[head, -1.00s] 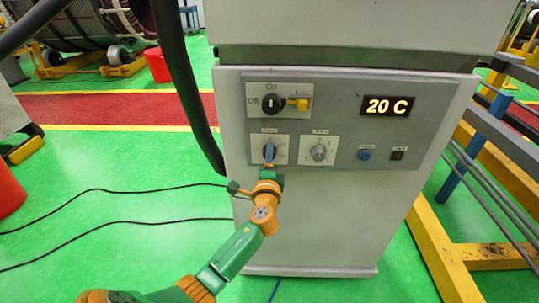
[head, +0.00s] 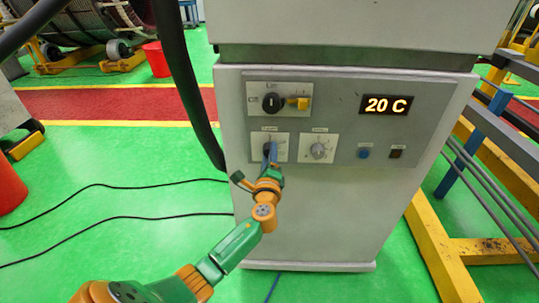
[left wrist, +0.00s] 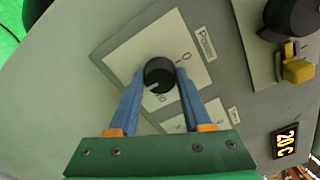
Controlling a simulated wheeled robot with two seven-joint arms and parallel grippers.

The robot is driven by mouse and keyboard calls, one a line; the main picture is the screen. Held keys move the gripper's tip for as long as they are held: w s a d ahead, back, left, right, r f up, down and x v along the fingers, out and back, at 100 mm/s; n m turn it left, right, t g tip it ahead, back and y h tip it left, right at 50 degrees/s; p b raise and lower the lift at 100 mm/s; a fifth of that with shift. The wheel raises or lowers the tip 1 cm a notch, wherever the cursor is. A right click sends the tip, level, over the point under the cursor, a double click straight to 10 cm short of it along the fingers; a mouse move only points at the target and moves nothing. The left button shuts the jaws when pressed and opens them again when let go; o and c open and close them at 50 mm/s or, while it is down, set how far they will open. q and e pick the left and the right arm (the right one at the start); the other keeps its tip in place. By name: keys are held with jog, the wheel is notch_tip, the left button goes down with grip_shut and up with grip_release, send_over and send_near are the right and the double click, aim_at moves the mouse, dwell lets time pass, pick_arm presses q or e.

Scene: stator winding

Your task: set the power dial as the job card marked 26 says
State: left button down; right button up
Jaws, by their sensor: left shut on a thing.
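The power dial (left wrist: 158,72) is a round black knob on a white plate labelled Power, seen rotated in the left wrist view. A pale pointer line on the knob faces the lower left of that view, near a printed number at the plate's edge. My left gripper (head: 271,152) has its blue fingers on either side of the knob, shut on it. In the head view the fingers partly cover the dial at the left of the lower row. The job card marked 26 is not in view. My right gripper is not in view.
The grey panel (head: 345,92) also carries a black main switch (head: 271,103), a yellow lever (head: 302,103), a second grey dial (head: 318,151), a blue button (head: 364,152) and a display (head: 387,105) reading 20 C. Yellow rails (head: 440,250) stand at right.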

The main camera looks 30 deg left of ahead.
pick_arm(q)
jog(key=shift+r, duration=0.15)
jog(key=shift+c, duration=1.7)
grip_release()
jog(key=shift+a, duration=0.1)
jog(key=v, duration=0.7)
